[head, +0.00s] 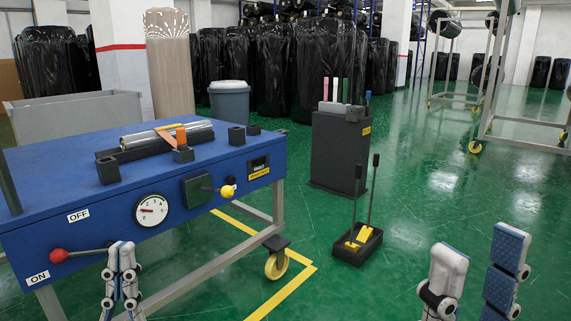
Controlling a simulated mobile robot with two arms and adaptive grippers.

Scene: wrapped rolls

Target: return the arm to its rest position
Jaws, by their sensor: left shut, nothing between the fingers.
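My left gripper (121,247) stands upright at the bottom left, in front of the blue workbench (215,178). Its two fingers are close together, shut and empty. My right gripper (482,244) is at the bottom right over the green floor. Its fingers are wide apart, with nothing between them. Both arms behind the grippers are mostly out of view.
The bench carries a wrapped roll (166,138) in a dark cradle, a gauge (151,210) and a yellow-knobbed lever (228,191). A black tray with two upright handles (357,243) stands on the floor. A dark cabinet (338,150) is behind. Open floor lies to the right.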

